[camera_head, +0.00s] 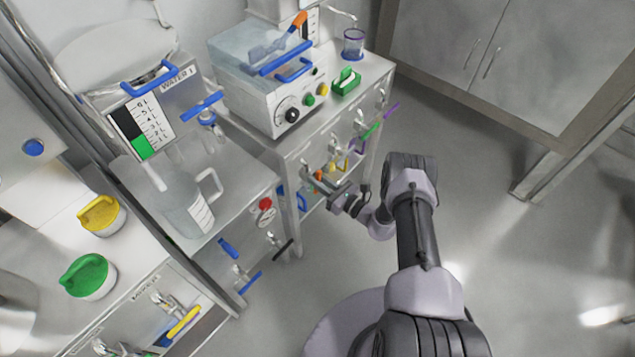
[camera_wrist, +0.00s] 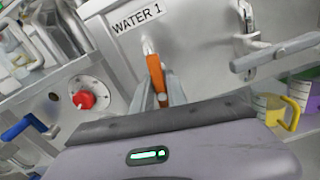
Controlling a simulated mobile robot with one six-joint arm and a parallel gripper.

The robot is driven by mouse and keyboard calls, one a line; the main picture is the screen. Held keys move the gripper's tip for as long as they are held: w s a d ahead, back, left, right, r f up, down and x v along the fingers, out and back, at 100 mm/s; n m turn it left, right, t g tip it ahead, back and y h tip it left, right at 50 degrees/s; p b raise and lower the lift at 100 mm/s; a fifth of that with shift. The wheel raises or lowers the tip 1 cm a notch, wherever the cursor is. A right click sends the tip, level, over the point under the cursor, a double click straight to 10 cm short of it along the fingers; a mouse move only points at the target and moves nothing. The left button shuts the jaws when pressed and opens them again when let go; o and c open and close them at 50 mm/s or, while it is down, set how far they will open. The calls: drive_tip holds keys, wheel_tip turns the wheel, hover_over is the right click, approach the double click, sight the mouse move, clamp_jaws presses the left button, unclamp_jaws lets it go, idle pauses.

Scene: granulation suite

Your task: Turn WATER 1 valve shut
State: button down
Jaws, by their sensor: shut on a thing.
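In the wrist view a WATER 1 label (camera_wrist: 137,17) is on a pale metal panel. Just below it is the orange valve handle (camera_wrist: 155,72), running down the picture from its pivot between my fingers. My gripper (camera_wrist: 157,88) is shut on this handle, with one finger on each side. In the head view my gripper (camera_head: 332,190) is at the front of the right-hand cabinet, and a bit of the orange handle (camera_head: 318,183) shows beside it. The fingers hide part of the handle, and I cannot tell the valve's flow state. The WATER 1 tank (camera_head: 178,80) stands at the upper left.
A grey lever (camera_wrist: 275,52) sticks out right of the handle, close to my gripper. A yellow-handled cup (camera_wrist: 285,108) is at the lower right. A red knob (camera_wrist: 84,100) is to the left. Open floor (camera_head: 470,220) lies to the right in the head view.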

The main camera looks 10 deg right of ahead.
drive_tip(key=m+b, duration=0.2)
drive_tip(key=m, duration=0.1)
drive_tip(key=m+b, duration=0.1)
drive_tip(key=shift+d+f, duration=0.15)
drive_tip(key=shift+f, duration=0.15)
drive_tip(key=m+b, duration=0.2)
drive_tip(key=m, duration=0.2)
drive_tip(key=shift+w+d, duration=0.1)
drive_tip(key=shift+w, duration=0.05)
drive_tip(key=m, duration=0.4)
drive_tip(key=shift+d+f, duration=0.1)
drive_tip(key=shift+f, duration=0.05)
drive_tip(key=shift+f+m, duration=0.15)
drive_tip(key=shift+m, duration=1.95)
drive_tip(key=c, duration=1.3)
unclamp_jaws()
drive_tip(key=shift+w, duration=0.1)
